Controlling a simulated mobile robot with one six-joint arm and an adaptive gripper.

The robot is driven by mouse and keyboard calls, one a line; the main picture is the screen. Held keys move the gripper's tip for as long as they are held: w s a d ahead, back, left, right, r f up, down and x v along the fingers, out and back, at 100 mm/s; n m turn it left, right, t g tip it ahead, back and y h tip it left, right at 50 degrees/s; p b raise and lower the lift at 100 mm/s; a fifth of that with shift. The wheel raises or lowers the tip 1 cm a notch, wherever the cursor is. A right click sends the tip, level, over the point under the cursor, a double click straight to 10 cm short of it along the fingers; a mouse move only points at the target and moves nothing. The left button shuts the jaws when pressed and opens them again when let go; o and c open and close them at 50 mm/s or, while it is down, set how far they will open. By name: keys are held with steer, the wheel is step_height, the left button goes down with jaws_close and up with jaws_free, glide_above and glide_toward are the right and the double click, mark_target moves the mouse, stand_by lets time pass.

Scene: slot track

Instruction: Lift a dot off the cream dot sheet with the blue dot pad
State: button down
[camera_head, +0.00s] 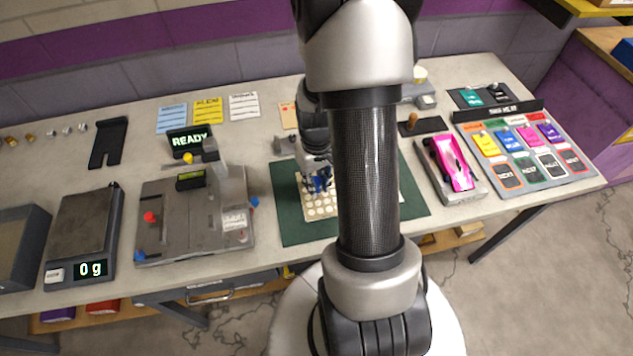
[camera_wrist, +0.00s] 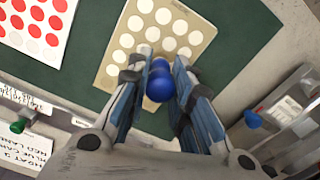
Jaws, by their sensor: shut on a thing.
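My gripper (camera_wrist: 160,75) is shut on the blue dot pad (camera_wrist: 159,84), whose rounded blue body shows between the two fingers in the wrist view. The cream dot sheet (camera_wrist: 108,78) carries rows of pale round dots and lies on a dark green mat (camera_wrist: 240,28). The pad is over the lower right part of the sheet in the wrist view; I cannot tell whether it touches it. In the head view my gripper (camera_head: 318,186) is over the far part of the cream sheet (camera_head: 311,214). The pad's underside is hidden.
A white sheet with red dots (camera_wrist: 32,25) lies beside the cream one. A grey machine (camera_head: 195,215) with a READY sign stands left of the mat, and a scale (camera_head: 85,235) farther left. A pink car (camera_head: 455,165) sits in a tray on the right.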

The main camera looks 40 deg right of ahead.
steer(key=shift+r+p, duration=1.7)
steer(key=shift+r, duration=0.7)
steer(key=shift+d, duration=0.1)
